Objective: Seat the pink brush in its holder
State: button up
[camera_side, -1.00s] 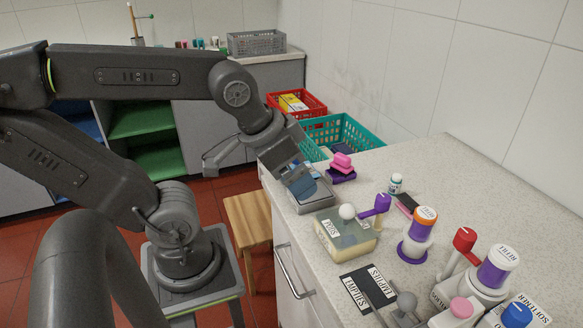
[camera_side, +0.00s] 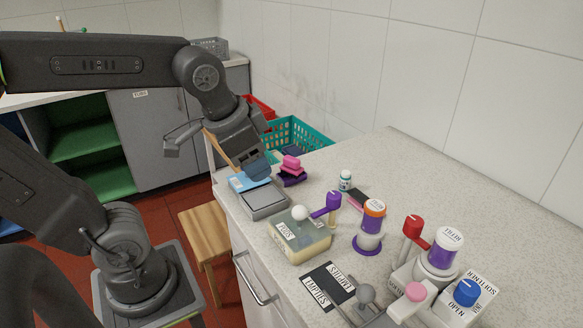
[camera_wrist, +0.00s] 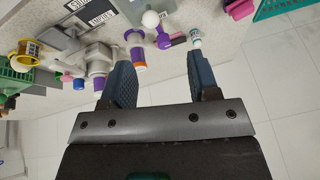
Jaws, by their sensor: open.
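I cannot pick out the pink brush or its holder with certainty. A flat dark thing with a pink edge (camera_side: 360,199) lies on the counter beside the small white bottle. Its pink also shows in the wrist view (camera_wrist: 179,41). A pink block (camera_side: 291,164) rests on a purple one farther back. My gripper (camera_side: 259,167) is over the far end of the grey scale-like tray (camera_side: 264,202), near a blue packet (camera_side: 246,182). In the wrist view my gripper (camera_wrist: 160,82) has its dark fingers wide apart with nothing between them.
A beige block (camera_side: 302,247) with a white ball and a purple-headed dispenser (camera_side: 332,203) stand nearer. An orange-and-purple bottle (camera_side: 370,222), red and blue pumps and a dark labelled mat (camera_side: 325,285) fill the front. A teal basket (camera_side: 300,131) stands behind. The right counter is bare.

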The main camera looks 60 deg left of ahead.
jog(key=w+a+r+m+g+y, duration=0.1)
jog(key=w+a+m+g, duration=0.15)
jog(key=w, duration=0.35)
jog(key=w+a+m+g+y, duration=0.1)
jog(key=w+a+m, duration=0.25)
jog(key=w, duration=0.25)
jog(key=m+g+y, duration=0.2)
jog(key=m+g, duration=0.1)
jog(key=m, duration=0.2)
send_near(292, 158)
jog(key=shift+m+h, duration=0.3)
jog(key=x, duration=1)
jog(key=shift+a+f, duration=0.1)
jog(key=shift+a, duration=0.3)
jog(key=shift+c, duration=0.4)
jog(key=c, duration=0.8)
